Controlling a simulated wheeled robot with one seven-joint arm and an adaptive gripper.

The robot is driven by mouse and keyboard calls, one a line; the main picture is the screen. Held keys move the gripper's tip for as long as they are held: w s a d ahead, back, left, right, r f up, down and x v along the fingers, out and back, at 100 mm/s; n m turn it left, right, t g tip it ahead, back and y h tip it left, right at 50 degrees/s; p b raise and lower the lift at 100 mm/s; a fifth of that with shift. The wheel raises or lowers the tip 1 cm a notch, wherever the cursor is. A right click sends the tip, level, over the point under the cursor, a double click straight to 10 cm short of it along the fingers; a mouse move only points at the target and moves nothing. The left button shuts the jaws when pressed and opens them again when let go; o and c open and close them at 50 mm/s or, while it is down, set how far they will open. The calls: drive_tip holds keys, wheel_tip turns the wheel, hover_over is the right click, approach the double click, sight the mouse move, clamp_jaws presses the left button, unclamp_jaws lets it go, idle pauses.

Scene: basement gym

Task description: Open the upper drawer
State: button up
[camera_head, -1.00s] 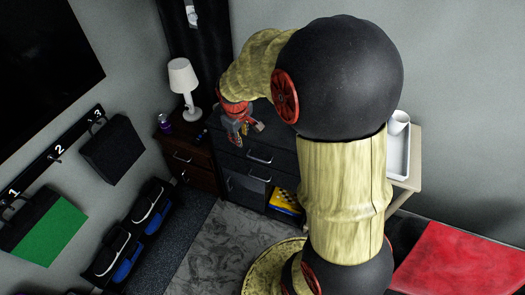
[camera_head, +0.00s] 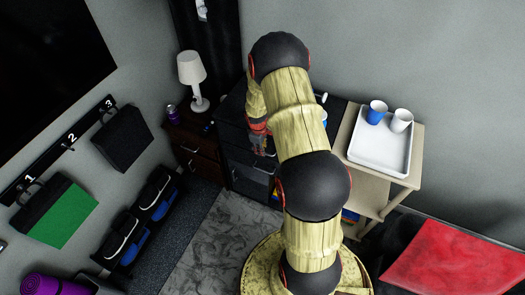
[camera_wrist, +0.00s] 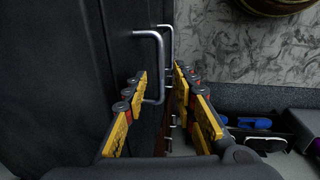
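The black drawer chest (camera_head: 233,112) stands against the back wall, partly hidden by my arm in the head view. Its dark front (camera_wrist: 60,70) fills the left of the wrist view, with a silver bar handle (camera_wrist: 150,34) standing out from it. A second silver handle (camera_wrist: 170,40) shows just behind. My gripper (camera_wrist: 160,74) is open, with its yellow fingers on either side of the near handle. The handle's bar lies between them, nearer the left finger; I cannot tell whether they touch. In the head view my gripper (camera_head: 260,138) is at the chest's front, partly hidden by my arm.
A brown nightstand (camera_head: 196,146) with a white lamp (camera_head: 192,72) and purple can stands left of the chest. A light cart with a white tray (camera_head: 372,150) and two cups is to the right.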

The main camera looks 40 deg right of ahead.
drive_tip(key=shift+d+f, duration=0.15)
drive_tip(key=shift+f, duration=0.95)
drive_tip(key=shift+c, duration=1.1)
drive_tip(key=c, duration=0.4)
clamp_jaws()
